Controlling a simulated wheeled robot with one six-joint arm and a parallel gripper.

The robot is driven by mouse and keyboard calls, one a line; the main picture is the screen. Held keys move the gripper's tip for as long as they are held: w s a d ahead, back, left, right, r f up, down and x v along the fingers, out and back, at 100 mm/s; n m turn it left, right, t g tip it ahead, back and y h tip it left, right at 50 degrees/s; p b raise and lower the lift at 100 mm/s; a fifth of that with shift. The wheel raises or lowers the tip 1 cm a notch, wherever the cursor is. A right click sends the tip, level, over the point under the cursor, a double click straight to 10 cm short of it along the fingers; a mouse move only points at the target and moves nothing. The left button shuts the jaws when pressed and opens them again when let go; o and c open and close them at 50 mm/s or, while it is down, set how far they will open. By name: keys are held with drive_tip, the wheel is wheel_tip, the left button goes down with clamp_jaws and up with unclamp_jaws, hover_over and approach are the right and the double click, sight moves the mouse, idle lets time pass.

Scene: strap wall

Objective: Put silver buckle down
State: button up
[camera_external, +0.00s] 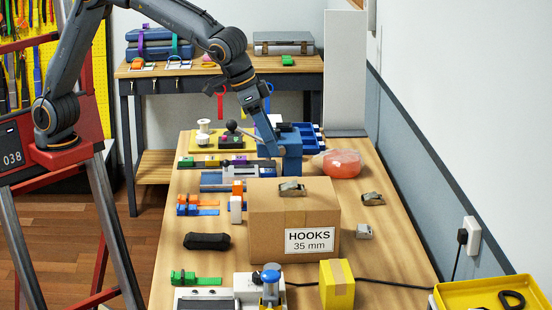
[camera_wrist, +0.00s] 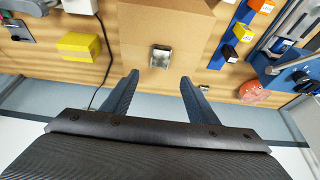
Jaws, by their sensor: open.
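A silver buckle (camera_external: 291,189) lies on top of the cardboard box (camera_external: 262,207) labelled HOOKS 35 mm. In the wrist view, a silver buckle (camera_wrist: 160,56) shows on the brown box (camera_wrist: 172,22), beyond and between my fingertips. Two other metal buckles, one brownish (camera_external: 372,199) and one grey (camera_external: 363,231), lie on the table right of the box. My gripper (camera_wrist: 160,77) is open, with nothing visible between its fingers. In the outside view, my dark blue gripper (camera_external: 268,138) is farther back than the box, over the blue fixture, and its fingertips are hard to make out.
A blue fixture (camera_external: 292,155) and a pink round bundle (camera_external: 342,163) stand behind the box. A yellow box (camera_external: 337,284) stands in front, a black pouch (camera_external: 207,241) to its left. The wall (camera_external: 408,140) bounds the right side. Bare table (camera_external: 390,265) shows near the right edge.

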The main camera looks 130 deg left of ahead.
drive_tip(key=shift+d+r, duration=0.1)
drive_tip(key=shift+r, duration=0.05)
drive_tip(key=s+d+f+m+h, duration=0.1)
drive_tip(key=s+d+f+m, duration=0.2)
drive_tip(key=s+d+f, duration=0.2)
drive_tip(key=s+d+f+m+g+h, duration=0.1)
drive_tip(key=s+d+f+m, duration=0.2)
drive_tip(key=s+d+f, duration=0.3)
drive_tip(key=s+d+f+m+g+h, duration=0.1)
drive_tip(key=s+d+f+m, duration=0.2)
drive_tip(key=s+d, duration=1)
drive_tip(key=s+f, duration=0.3)
drive_tip(key=s, duration=0.3)
drive_tip(key=shift+d+f, duration=0.15)
